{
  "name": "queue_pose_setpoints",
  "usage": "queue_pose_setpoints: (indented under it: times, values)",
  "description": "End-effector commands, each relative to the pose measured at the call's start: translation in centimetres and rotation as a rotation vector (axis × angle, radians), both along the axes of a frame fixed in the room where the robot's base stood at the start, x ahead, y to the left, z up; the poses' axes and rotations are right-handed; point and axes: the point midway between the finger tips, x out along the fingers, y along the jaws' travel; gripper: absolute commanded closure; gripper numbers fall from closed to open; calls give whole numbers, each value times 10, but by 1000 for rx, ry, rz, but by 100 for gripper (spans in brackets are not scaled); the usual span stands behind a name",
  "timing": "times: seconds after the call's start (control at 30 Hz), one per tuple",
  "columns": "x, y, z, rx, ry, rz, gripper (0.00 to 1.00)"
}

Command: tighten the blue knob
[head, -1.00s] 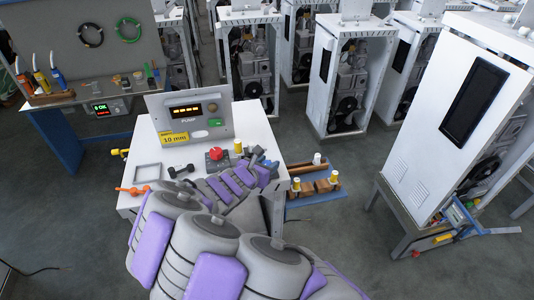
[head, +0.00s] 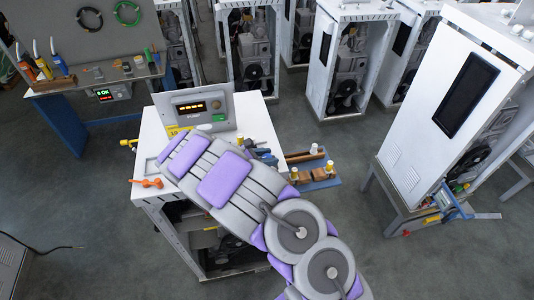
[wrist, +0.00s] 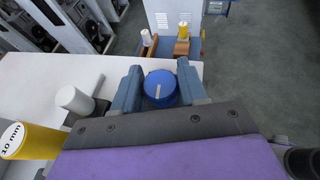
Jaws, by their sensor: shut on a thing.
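The blue knob (wrist: 161,86) is round with a pale pointer mark on its top. In the wrist view it sits between the two blue fingers of my gripper (wrist: 159,84), which are shut on it from both sides. The knob is near the edge of the white dispenser top (wrist: 110,65). In the head view my arm covers the knob, and only a little of my gripper (head: 262,150) shows past the arm. The knob's base and stem cannot be made out.
A white cylinder (wrist: 74,100) and a yellow "10 mm" cylinder (wrist: 36,140) stand left of my gripper. The pump panel (head: 203,109) is at the back of the top. An orange part (head: 148,183) lies at its front left. A low tray with wooden blocks (head: 316,170) is to the right.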

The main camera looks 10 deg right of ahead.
Motion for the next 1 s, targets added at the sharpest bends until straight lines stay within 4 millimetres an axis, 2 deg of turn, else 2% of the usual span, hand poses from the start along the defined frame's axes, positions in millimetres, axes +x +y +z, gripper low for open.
queue_pose_setpoints:
  times: [0.3,0.77,0.8,1.0]
  values:
    - [2,2,1,1,-3,-77,88]
    - [2,2,1,0,-5,-87,88]
    - [2,2,1,0,-4,-86,54]
    - [1,1,1,0,-4,-88,37]
